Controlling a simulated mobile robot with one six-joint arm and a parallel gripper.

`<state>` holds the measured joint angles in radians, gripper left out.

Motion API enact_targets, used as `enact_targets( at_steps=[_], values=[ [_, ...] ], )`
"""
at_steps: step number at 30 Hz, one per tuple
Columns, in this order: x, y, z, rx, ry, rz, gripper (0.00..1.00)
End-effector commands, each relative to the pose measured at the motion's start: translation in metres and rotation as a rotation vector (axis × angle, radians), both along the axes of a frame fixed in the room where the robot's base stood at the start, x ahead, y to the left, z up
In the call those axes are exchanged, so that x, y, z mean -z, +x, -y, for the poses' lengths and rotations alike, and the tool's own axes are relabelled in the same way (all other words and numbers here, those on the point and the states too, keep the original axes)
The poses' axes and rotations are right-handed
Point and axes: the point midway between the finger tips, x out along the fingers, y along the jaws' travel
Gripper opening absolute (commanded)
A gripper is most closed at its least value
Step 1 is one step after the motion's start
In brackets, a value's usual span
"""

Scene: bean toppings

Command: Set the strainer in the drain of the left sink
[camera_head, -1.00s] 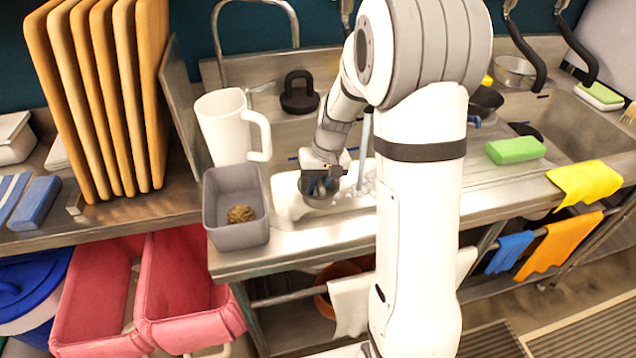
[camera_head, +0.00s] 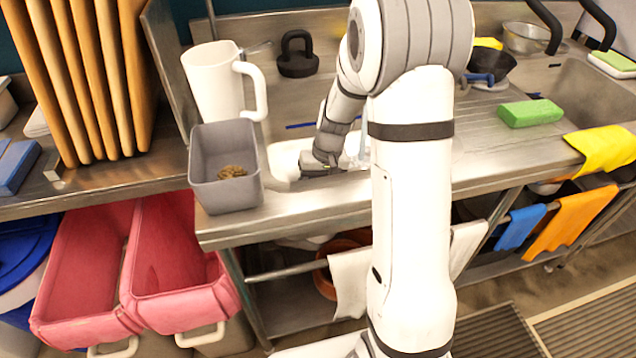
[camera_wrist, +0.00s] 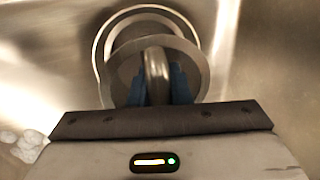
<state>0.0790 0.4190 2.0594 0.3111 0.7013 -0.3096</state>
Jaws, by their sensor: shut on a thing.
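The strainer (camera_wrist: 203,75) is a round metal piece with a wide rim and an upright post, seen in the wrist view. My gripper (camera_wrist: 157,82) is shut on the post, with blue fingertips on both sides of it. The drain ring (camera_wrist: 126,17) shows just beyond the strainer, which overlaps most of it and sits slightly off toward the near right. I cannot tell whether the two touch. In the head view my wrist reaches down into the left sink (camera_head: 282,155); the fingers and strainer are hidden there.
A grey bin (camera_head: 225,195) with a brown clump stands at the sink's left front, with a white pitcher (camera_head: 213,85) behind it. A black handled weight (camera_head: 297,57) is behind the sink. White suds (camera_wrist: 30,145) lie in the basin. A green sponge (camera_head: 530,113) is right.

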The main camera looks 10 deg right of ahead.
Motion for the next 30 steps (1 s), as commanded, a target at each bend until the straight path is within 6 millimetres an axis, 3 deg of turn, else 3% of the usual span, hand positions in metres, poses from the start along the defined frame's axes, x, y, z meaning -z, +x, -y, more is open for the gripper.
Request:
enact_targets(
  at_steps=[3, 13, 30],
  values=[
    [0.020, 0.000, 0.000, 0.000, 0.000, 0.000, 0.00],
    [0.054, 0.000, -0.001, -0.001, 0.000, -0.001, 0.00],
    [0.063, 0.000, -0.001, -0.002, 0.000, 0.000, 0.00]
  ],
)
